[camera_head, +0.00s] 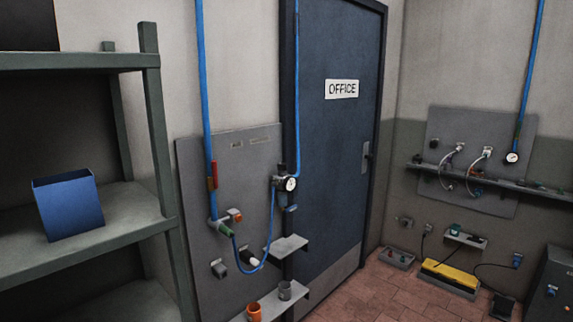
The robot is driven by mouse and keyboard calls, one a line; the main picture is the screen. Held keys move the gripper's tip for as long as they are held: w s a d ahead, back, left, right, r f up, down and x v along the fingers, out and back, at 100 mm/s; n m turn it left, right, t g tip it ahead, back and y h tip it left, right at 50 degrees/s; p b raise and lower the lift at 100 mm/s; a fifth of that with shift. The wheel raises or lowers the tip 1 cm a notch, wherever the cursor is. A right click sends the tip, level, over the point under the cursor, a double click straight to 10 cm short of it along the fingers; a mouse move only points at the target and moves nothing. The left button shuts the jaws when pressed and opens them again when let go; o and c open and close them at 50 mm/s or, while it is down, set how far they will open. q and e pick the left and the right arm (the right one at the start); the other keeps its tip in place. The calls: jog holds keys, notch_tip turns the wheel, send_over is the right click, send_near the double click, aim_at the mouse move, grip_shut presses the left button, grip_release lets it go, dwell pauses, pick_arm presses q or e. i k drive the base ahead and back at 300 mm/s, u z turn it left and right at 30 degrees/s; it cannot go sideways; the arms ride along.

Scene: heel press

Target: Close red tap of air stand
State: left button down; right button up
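The air stand is a grey panel (195,165) on the wall left of the door, with a blue pipe (205,90) running down it. A red tap handle (214,174) sits on this pipe and points up and down, along the pipe. A pressure gauge (290,184) is at the panel's right edge, and a blue hose (266,245) loops below it. Neither of my grippers shows in the head view.
A grey-green shelf rack (152,110) with a blue bin (70,206) stands at the left. A blue office door (335,150) is right of the panel. Small ledges (285,249) with cups stick out low. The tiled floor (375,290) is clear before the door.

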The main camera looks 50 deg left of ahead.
aim_at(214, 170)
jog(key=u, duration=0.5)
jog(key=i, duration=1.25)
jog(key=u, duration=1.15)
